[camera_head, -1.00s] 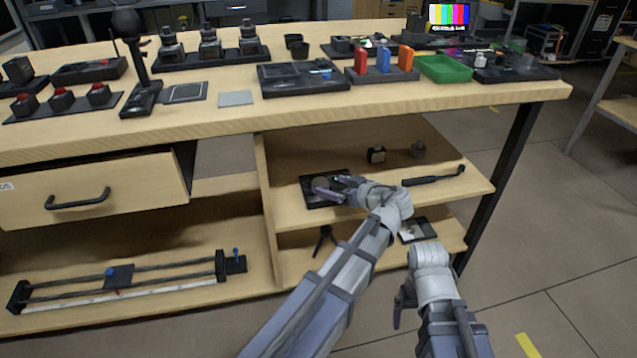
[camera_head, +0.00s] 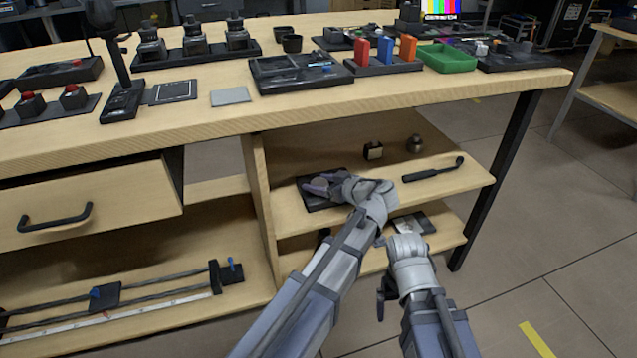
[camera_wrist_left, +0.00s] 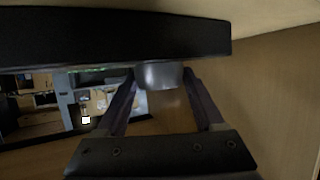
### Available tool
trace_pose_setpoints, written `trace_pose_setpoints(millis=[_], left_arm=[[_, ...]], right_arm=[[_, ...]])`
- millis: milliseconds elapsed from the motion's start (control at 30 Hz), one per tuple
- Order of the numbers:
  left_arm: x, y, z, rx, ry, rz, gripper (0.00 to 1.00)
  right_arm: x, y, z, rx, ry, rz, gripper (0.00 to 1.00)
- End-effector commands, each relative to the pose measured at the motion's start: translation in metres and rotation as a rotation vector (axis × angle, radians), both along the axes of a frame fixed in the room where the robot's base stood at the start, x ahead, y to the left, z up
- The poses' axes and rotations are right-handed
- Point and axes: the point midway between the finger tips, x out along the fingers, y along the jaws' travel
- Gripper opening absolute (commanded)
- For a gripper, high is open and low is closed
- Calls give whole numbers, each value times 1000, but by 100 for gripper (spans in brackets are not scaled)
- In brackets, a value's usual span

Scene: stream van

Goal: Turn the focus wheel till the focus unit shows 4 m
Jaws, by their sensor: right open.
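The focus unit (camera_head: 312,203) is a dark flat box on the upper shelf under the bench. My left gripper (camera_head: 322,185) is at it and covers much of its top. In the left wrist view the focus wheel (camera_wrist_left: 160,75) is a short grey cylinder by the unit's black body (camera_wrist_left: 110,35). The left fingers (camera_wrist_left: 160,92) stand on either side of the wheel with no clear gap, so they look shut on it. The unit's reading cannot be read in either view. My right gripper (camera_head: 384,298) is open and empty, low in front of the shelves.
A small dark cube (camera_head: 373,150), a round grey item (camera_head: 414,144) and a black handled tool (camera_head: 432,170) lie on the same shelf. An upright wooden divider (camera_head: 262,205) stands left of the unit. The benchtop (camera_head: 200,118) is overhead, and a drawer (camera_head: 90,205) is at left.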

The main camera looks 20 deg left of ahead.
Motion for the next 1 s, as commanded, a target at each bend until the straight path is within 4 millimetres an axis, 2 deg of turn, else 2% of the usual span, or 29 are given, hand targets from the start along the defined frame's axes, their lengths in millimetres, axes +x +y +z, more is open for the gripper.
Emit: trace_pose_setpoints(millis=[67, 533, 767, 1000], left_arm=[[0, 0, 0, 0, 0, 0, 60], [0, 0, 0, 0, 0, 1, 7], [-2, 1, 0, 0, 1, -22, 5], [-5, 2, 0, -1, 1, -151, 5]], right_arm=[[0, 0, 0, 0, 0, 0, 92], [0, 0, 0, 0, 0, 0, 92], [0, 0, 0, 0, 0, 0, 92], [0, 0, 0, 0, 0, 0, 92]])
